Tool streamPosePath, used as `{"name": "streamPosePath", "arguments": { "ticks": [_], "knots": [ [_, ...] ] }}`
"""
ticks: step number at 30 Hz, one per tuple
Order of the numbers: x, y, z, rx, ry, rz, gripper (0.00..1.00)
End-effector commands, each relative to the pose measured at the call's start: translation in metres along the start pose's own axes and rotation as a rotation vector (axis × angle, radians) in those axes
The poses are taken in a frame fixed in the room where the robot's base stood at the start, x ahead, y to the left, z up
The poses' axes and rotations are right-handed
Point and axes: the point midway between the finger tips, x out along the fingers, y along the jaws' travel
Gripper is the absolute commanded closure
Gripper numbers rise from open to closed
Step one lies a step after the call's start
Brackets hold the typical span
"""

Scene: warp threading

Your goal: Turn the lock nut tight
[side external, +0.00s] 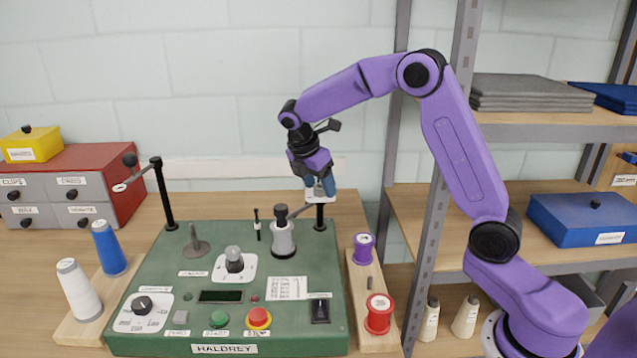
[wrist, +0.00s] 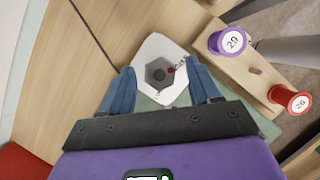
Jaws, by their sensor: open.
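The lock nut (wrist: 158,73) is a dark grey hexagonal nut on a white plate (wrist: 148,50) in the wrist view. A small red mark sits at its right edge. My gripper (wrist: 164,78) has its blue fingers open, one on each side of the nut, with gaps visible. In the side view my gripper (side external: 320,187) points down over the black post at the back right corner of the green machine panel (side external: 200,270). There the fingers hide most of the nut, and I cannot tell how far they reach down around it.
A lever with a black knob (side external: 281,211) stands just left of my gripper. A purple spool (side external: 363,248) and a red spool (side external: 378,313) stand on a wooden strip to the right. A grey shelf upright (side external: 440,180) rises beside my arm.

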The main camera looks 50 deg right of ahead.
Motion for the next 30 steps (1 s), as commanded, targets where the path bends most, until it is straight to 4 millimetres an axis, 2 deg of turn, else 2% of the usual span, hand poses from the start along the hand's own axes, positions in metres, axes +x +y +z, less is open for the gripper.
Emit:
{"name": "streamPosePath", "arguments": {
  "ticks": [6,7,9,12,22,30],
  "knots": [
    [0.0003,0.0001,0.0000,0.000,0.000,0.000,0.38],
    [0.0003,0.0001,0.0000,0.000,0.000,0.000,0.44],
    [0.0002,0.0001,0.0001,0.000,0.000,0.001,0.67],
    [0.0000,0.0001,0.0001,0.000,0.000,0.000,0.94],
    [-0.0005,0.0007,-0.0001,0.033,0.000,-0.012,0.94],
    [-0.0005,0.0019,-0.0002,0.179,0.000,-0.073,0.94]
  ]
}}
